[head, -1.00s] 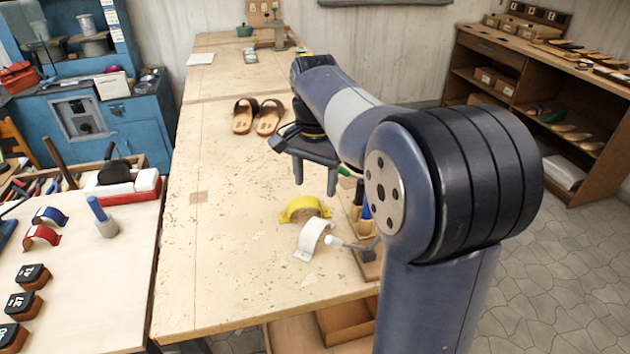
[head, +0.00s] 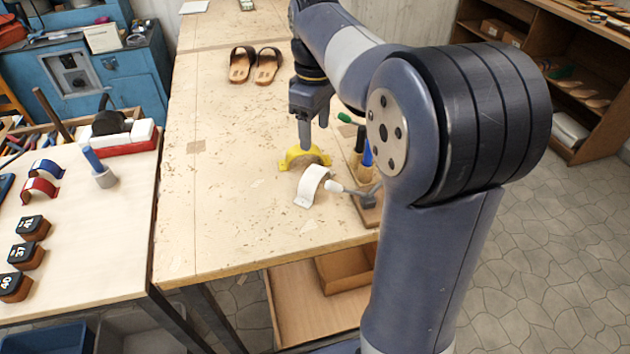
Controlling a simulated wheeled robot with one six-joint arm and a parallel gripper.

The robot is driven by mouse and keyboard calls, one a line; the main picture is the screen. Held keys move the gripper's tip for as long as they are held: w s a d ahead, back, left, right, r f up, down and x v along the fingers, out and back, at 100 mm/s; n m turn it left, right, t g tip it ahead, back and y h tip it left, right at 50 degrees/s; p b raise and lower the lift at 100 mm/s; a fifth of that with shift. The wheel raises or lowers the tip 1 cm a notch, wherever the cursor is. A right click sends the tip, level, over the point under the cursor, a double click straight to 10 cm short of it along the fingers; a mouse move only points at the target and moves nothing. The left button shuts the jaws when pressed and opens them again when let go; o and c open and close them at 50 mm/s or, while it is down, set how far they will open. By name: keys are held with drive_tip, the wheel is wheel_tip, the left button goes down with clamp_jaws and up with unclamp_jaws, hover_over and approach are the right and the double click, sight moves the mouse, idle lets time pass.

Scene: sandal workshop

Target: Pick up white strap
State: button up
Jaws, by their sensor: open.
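The white strap (head: 311,186) stands as an arch on the light wooden workbench (head: 225,220), near its front right part. A yellow strap (head: 303,157) stands just behind it, over something brown. My gripper (head: 315,127) points down above and behind the straps. It is open and empty, with its fingers near the yellow strap in the picture. Their exact height above the bench is hard to tell.
A white-tipped hammer (head: 350,190) lies just right of the white strap, by a rack of upright tools (head: 362,165). Brown sandals (head: 255,65) rest farther back. A left table holds blue and red straps (head: 42,187). The bench's left middle is clear.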

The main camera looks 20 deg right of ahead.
drive_tip(key=n, duration=0.4)
drive_tip(key=n+b, duration=0.2)
drive_tip(key=n, duration=1.1)
hover_over(315, 172)
drive_tip(key=f, duration=0.5)
drive_tip(key=shift+s+f, duration=0.2)
drive_tip(key=shift+f, duration=0.15)
drive_tip(key=shift+w+f, duration=0.1)
drive_tip(key=shift+f, duration=2.85)
drive_tip(key=shift+c, duration=0.5)
drive_tip(key=shift+r, duration=0.1)
drive_tip(key=c, duration=1)
